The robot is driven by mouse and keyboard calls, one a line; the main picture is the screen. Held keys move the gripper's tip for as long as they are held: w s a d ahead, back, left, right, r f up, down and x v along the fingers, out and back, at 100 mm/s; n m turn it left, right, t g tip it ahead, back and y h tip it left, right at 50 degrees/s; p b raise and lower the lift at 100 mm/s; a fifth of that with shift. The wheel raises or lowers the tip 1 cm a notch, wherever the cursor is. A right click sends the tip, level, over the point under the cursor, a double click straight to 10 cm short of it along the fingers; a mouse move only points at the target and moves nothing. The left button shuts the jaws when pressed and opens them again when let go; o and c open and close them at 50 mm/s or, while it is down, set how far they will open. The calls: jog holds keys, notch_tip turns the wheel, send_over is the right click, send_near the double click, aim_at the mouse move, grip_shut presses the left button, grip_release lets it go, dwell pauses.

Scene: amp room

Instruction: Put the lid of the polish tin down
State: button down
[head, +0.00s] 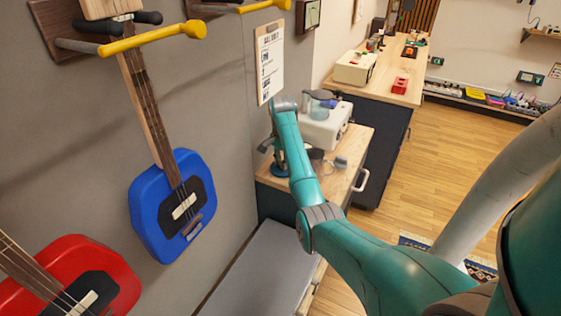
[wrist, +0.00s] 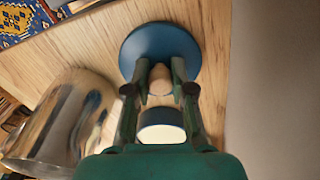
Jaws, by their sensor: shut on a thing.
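My gripper (wrist: 160,82) is shut on the wooden knob of a round blue lid (wrist: 160,45) in the wrist view. The lid hangs over or near the light wooden counter; I cannot tell if it touches. A small round blue tin (wrist: 162,131) with a pale top face shows below the lid in that view, partly hidden by my fingers. In the head view my gripper (head: 270,146) is over the counter by the wall, with the blue lid (head: 280,171) under it. The tin cannot be made out there.
A shiny metal vessel (wrist: 62,120) stands left of the tin in the wrist view. In the head view a white machine (head: 325,126) stands behind on the counter (head: 300,190), and a small grey cup (head: 341,162) stands to the right. The grey wall is close on the left.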

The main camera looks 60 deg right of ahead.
jog(key=shift+f, duration=0.2)
jog(key=c, duration=1)
grip_release()
jog(key=shift+f, duration=0.15)
